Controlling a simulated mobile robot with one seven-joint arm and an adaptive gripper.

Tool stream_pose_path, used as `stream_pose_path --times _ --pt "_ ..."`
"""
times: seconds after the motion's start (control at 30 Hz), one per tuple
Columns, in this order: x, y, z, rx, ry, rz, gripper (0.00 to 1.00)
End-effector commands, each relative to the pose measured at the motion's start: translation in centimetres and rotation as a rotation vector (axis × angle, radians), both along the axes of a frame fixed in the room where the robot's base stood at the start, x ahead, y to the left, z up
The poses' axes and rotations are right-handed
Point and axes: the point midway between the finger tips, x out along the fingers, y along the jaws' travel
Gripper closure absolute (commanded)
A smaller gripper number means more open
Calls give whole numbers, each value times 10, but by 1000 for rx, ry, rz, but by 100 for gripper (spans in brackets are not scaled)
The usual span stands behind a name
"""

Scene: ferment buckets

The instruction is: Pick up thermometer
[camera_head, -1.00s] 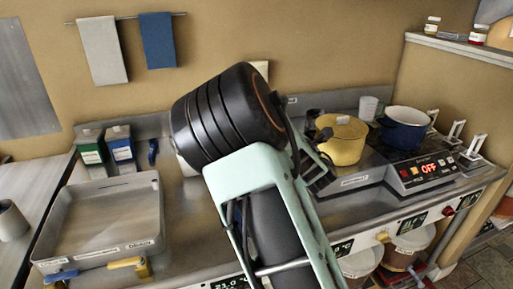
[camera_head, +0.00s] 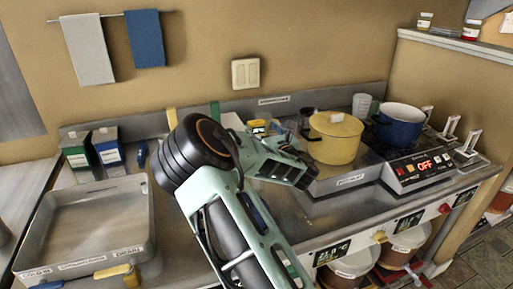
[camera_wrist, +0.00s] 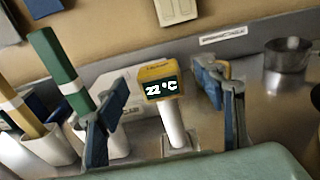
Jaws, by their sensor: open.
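My gripper (camera_wrist: 157,97) is open and empty. Its two dark blue fingers appear on either side of the thermometer, with clear gaps to both. Whether the fingertips are level with it in depth is hard to tell.
White holders with a green-handled tool (camera_wrist: 58,68) and a wooden-handled tool (camera_wrist: 18,105) stand close on the left. A metal cup (camera_wrist: 287,55) is at the right. A yellow pot (camera_head: 335,138), blue pot (camera_head: 401,122) and steel tray (camera_head: 85,235) are on the counter.

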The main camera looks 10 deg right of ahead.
Motion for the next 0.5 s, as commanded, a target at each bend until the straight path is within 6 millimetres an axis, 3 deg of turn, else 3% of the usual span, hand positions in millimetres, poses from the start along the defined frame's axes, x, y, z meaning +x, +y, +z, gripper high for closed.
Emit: stream_pose_path --times 0.3,0.5 --pt "39 11 -2 0 -1 1 38" --pt "47 12 -3 2 -1 0 38"
